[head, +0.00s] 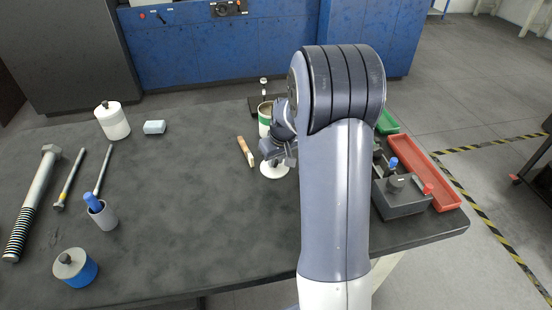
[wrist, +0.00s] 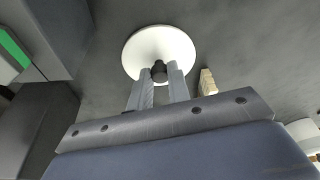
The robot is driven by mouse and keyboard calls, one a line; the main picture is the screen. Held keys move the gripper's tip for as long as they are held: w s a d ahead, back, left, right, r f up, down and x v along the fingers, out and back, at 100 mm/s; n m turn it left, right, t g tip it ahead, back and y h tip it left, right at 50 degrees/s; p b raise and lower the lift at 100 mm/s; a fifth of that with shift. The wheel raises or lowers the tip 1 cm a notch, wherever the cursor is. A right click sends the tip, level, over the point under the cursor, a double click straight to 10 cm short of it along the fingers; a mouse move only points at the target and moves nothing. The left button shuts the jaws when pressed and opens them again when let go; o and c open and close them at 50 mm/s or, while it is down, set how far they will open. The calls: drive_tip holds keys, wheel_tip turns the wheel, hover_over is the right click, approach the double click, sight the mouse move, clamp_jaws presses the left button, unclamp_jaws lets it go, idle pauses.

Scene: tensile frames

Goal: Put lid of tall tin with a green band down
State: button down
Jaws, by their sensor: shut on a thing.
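The lid (head: 275,171) is a pale, round disc with a dark knob. My gripper (head: 279,154) is shut on the lid's knob; the wrist view shows both fingers on either side of the knob and the lid (wrist: 158,42) spread out beyond the fingertips. The lid is level over the dark table top, and I cannot tell whether it touches the table. The tall tin with a green band (head: 264,119) stands just behind my gripper in the head view, partly hidden by the arm.
A wooden-handled brush (head: 245,151) lies just left of the lid. A red tray (head: 424,172) lies right. The table's middle is clear.

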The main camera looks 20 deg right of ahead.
drive_tip(key=c, duration=1.3)
unclamp_jaws()
drive_tip(key=shift+c, duration=0.2)
drive_tip(key=shift+r, duration=0.5)
drive_tip(key=v, duration=1.1)
drive_tip(key=shift+r+p, duration=0.15)
drive_tip(key=shift+p, duration=0.3)
drive_tip(key=shift+s, duration=0.1)
drive_tip(key=b+x, duration=0.1)
drive_tip(key=x, duration=1.2)
drive_tip(key=shift+s, duration=0.2)
wheel_tip(320, 180, up, 3)
drive_tip(key=shift+p, duration=0.3)
drive_tip(key=shift+r, duration=0.6)
